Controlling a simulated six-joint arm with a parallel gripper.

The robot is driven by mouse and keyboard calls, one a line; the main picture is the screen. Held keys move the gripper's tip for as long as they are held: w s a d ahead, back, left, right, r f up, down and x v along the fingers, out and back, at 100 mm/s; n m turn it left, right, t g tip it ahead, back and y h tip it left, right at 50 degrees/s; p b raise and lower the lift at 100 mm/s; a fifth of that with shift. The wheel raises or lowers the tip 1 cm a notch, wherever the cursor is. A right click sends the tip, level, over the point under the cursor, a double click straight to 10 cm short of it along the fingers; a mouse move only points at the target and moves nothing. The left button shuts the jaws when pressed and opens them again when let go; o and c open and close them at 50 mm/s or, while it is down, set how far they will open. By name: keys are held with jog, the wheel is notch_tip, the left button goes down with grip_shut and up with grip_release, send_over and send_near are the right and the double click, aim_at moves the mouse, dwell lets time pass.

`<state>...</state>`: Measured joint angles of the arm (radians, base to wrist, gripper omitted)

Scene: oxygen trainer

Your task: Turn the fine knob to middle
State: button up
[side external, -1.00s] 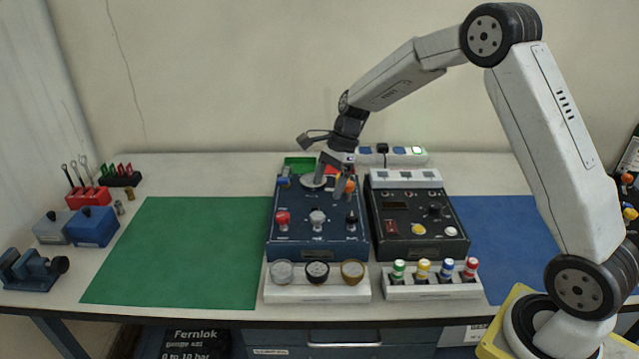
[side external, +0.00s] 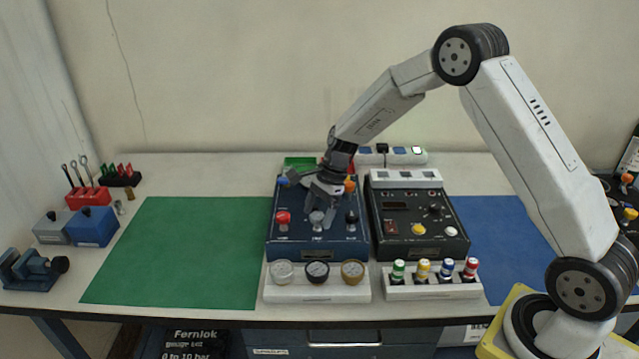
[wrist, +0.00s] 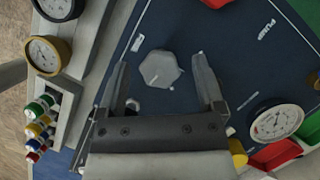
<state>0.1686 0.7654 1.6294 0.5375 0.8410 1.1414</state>
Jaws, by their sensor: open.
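The blue panel (side external: 278,248) has a row of three knobs: red (side external: 283,217), grey (side external: 316,219) and black (side external: 351,217). I cannot read their labels, so I cannot tell which is called fine. My gripper (side external: 319,220) points down at the middle, grey knob and partly hides it. In the wrist view, my gripper (wrist: 160,65) is open, with one finger on each side of the grey, many-sided knob (wrist: 160,70). Gaps show between the knob and both fingers. A small light mark shows on the knob's top.
Three gauges (side external: 317,271) stand on a white block in front. Right of the panel is a black power unit (side external: 405,243), with several coloured-capped cylinders (side external: 421,270) before it. A round gauge (wrist: 275,122) lies behind my gripper. The green mat (side external: 180,250) is clear.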

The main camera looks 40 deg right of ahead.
grip_shut()
jog(key=shift+n, duration=0.4)
jog(key=n+g, duration=0.2)
jog(key=n, duration=0.2)
jog(key=shift+w, duration=0.1)
jog(key=n, duration=0.2)
jog(key=n+g+h, duration=0.1)
jog(key=n, duration=0.1)
jog(key=shift+n+g, duration=0.3)
jog(key=shift+n, duration=0.1)
jog(key=n+g+h, duration=0.1)
jog(key=n, duration=0.3)
jog(key=shift+w+a, duration=0.1)
jog(key=shift+a, duration=0.05)
jog(key=n+h, duration=0.2)
jog(key=n, duration=0.3)
jog(key=shift+n, duration=0.4)
